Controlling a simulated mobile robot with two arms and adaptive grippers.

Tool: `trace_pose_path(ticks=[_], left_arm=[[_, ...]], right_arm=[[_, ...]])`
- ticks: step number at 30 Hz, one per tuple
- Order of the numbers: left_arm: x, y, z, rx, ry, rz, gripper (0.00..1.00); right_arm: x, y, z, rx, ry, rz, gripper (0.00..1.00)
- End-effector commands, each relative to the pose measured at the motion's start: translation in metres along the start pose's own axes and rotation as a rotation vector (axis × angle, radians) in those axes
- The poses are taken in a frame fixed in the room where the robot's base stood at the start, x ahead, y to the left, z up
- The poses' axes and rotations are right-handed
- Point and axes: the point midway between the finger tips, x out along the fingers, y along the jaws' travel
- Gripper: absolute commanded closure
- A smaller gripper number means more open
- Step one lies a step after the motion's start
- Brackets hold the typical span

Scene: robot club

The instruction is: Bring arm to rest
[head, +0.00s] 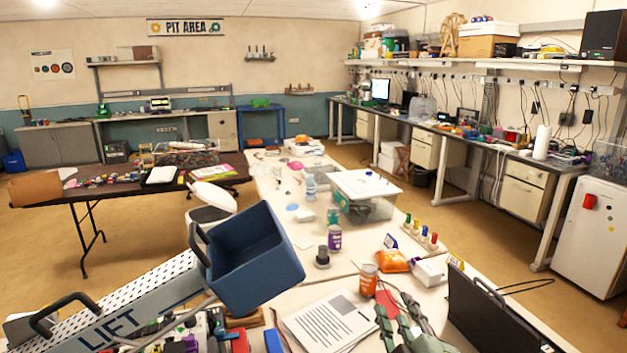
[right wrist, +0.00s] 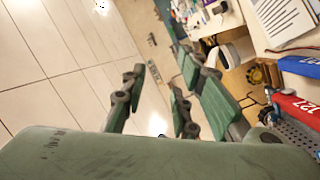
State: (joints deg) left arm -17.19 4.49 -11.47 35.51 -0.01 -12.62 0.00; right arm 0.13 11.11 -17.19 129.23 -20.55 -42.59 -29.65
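My right gripper (head: 393,310) shows in green and dark grey at the lower edge of the head view, over the near part of the white table (head: 335,272). In the right wrist view its fingers (right wrist: 166,65) stand apart with a gap between them and nothing held in it. Most of the right arm is out of view. My left gripper is in neither view.
A printed sheet (head: 330,318) lies left of the right gripper, and a black case (head: 495,318) stands right of it.

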Motion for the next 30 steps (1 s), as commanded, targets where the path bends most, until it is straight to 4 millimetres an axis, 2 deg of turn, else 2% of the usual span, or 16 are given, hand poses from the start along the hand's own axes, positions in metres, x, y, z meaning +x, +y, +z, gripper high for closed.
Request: trace_pose_path(ticks=[1, 3, 6, 9, 15, 21, 24, 30], left_arm=[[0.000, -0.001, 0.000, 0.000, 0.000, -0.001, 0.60], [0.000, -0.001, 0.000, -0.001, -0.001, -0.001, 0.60], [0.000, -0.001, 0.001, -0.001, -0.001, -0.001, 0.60], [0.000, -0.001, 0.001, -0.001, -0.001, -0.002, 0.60], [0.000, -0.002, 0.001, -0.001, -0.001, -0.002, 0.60], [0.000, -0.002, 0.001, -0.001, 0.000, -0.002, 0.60], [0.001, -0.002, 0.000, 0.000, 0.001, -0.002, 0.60], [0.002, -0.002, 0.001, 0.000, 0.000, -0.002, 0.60]], right_arm=[[-0.015, -0.026, 0.027, 0.085, -0.088, -0.079, 0.73], [-0.039, -0.060, 0.061, 0.205, -0.214, -0.183, 0.73], [-0.083, -0.106, 0.102, 0.362, -0.400, -0.316, 0.73], [-0.131, -0.143, 0.132, 0.488, -0.574, -0.424, 0.73], [-0.216, -0.189, 0.162, 0.656, -0.852, -0.569, 0.73], [-0.292, -0.215, 0.175, 0.763, -1.090, -0.670, 0.73], [-0.280, -0.238, 0.189, 0.757, -1.091, -0.672, 0.73], [-0.270, -0.289, 0.221, 0.748, -1.109, -0.688, 0.73]])
